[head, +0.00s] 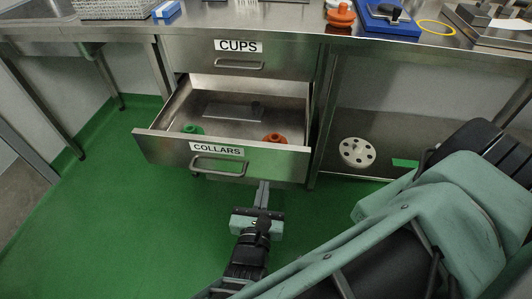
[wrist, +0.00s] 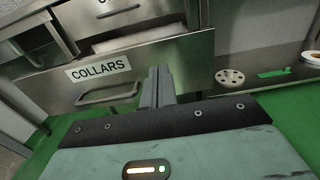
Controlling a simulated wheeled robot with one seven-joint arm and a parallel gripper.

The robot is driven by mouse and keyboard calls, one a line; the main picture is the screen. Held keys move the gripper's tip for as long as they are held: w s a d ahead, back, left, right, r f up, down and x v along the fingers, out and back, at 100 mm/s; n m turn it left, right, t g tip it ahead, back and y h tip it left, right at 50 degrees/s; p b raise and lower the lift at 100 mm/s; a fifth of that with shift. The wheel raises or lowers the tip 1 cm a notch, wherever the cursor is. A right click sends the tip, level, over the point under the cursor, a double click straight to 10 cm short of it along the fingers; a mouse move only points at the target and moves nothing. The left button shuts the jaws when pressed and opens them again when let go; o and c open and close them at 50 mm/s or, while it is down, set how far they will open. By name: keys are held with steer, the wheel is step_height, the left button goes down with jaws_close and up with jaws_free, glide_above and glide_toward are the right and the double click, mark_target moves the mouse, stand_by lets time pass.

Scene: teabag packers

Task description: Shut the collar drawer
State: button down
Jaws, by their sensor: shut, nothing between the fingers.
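The collar drawer (head: 170,149), labelled COLLARS, stands pulled out under the shut CUPS drawer (head: 290,61). A green collar (head: 192,129) and an orange-red collar (head: 274,139) lie inside it near the front, with a flat grey plate behind them. Its bar handle (head: 217,167) is on the front face. My gripper (head: 263,186) is shut and empty, at the lower right part of the drawer front, right of the handle. In the wrist view the fingers (wrist: 157,88) point at the drawer front (wrist: 190,55); I cannot tell whether they touch it.
The steel worktop (head: 270,22) above holds a blue tray (head: 388,22), a yellow ring (head: 436,27) and orange-red parts. A white disc with holes (head: 357,152) is on the lower shelf at right. Green floor (head: 100,220) is clear at left.

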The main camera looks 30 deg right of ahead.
mark_target(271, 150)
steer(key=b+x, duration=0.1)
steer(key=x, duration=0.9)
steer(key=shift+w+d+b, duration=0.1)
steer(key=shift+b, duration=0.3)
